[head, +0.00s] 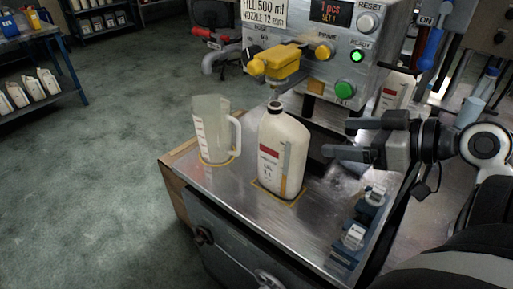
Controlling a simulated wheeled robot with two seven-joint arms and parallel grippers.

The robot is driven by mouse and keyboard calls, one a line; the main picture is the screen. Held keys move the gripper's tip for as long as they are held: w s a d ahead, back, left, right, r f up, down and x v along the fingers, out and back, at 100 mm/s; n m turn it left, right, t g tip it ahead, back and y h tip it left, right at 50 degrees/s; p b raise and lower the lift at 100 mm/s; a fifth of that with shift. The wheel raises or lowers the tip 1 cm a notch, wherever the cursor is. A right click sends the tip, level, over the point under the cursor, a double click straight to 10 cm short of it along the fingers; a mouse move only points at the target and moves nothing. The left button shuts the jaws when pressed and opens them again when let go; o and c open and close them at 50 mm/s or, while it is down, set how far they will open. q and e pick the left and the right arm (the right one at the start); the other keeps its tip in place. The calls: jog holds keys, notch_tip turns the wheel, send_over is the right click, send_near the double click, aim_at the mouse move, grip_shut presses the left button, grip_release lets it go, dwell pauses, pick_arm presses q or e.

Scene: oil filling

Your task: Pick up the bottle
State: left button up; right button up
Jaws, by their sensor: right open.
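A cream-coloured bottle (283,150) with a dark open neck and a red and white label stands upright on the metal table, inside a yellow outlined square. My right gripper (334,139) is open to the right of the bottle, its two dark fingers pointing left towards it. The fingers look apart from the bottle and hold nothing. My left gripper is not in view.
A clear measuring jug (212,130) stands left of the bottle. The filling machine (318,70) with a yellow nozzle (275,64) is behind. Blue clamps (352,238) sit at the table's front right. Another bottle (394,92) stands behind my right gripper.

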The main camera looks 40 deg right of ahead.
aim_at(299, 133)
jog(key=x, duration=0.5)
jog(key=shift+w+a, duration=0.2)
jog(key=shift+w, duration=0.05)
jog(key=x, duration=0.4)
jog(key=shift+p, duration=0.4)
jog(key=shift+w+f, duration=0.2)
jog(key=shift+w, duration=0.3)
jog(key=x, duration=0.2)
jog(key=p+x, duration=0.1)
jog(key=shift+w+d+f, duration=0.15)
jog(key=shift+w+d, duration=0.05)
jog(key=shift+w, duration=0.15)
jog(key=shift+w+f, duration=0.15)
jog(key=shift+w, duration=0.2)
jog(key=shift+w+a+f, duration=0.1)
jog(key=shift+a+f, duration=0.05)
grip_shut()
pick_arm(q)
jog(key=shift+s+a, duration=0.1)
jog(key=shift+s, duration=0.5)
